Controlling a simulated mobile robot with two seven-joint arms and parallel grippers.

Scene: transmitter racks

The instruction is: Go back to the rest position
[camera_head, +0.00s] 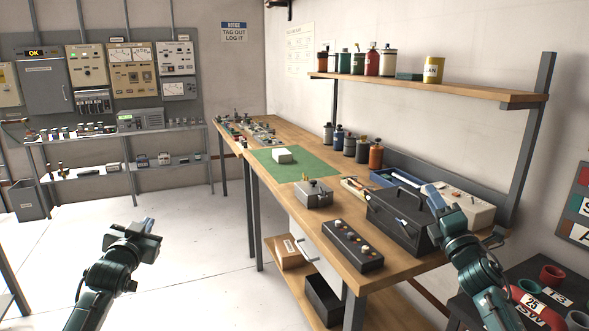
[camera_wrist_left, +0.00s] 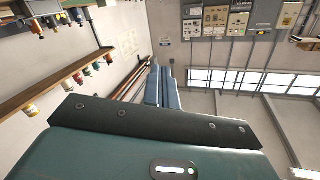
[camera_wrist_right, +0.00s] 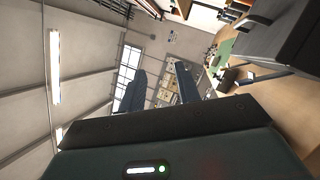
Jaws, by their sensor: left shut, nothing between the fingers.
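My left gripper (camera_head: 146,236) hangs over the bare floor left of the workbench, clear of everything. In the left wrist view its two fingers (camera_wrist_left: 162,86) lie side by side, shut with nothing between them. My right gripper (camera_head: 434,196) is above the right end of the workbench, overlapping the black toolbox in the head view. I cannot tell whether it touches it. In the right wrist view its fingers (camera_wrist_right: 160,88) stand apart with a gap and nothing held between them.
The workbench (camera_head: 335,265) carries a black toolbox (camera_head: 385,222), a black button box (camera_head: 352,246), a grey metal box (camera_head: 313,195) and a green mat (camera_head: 300,172). A shelf (camera_head: 440,90) with cans is above.

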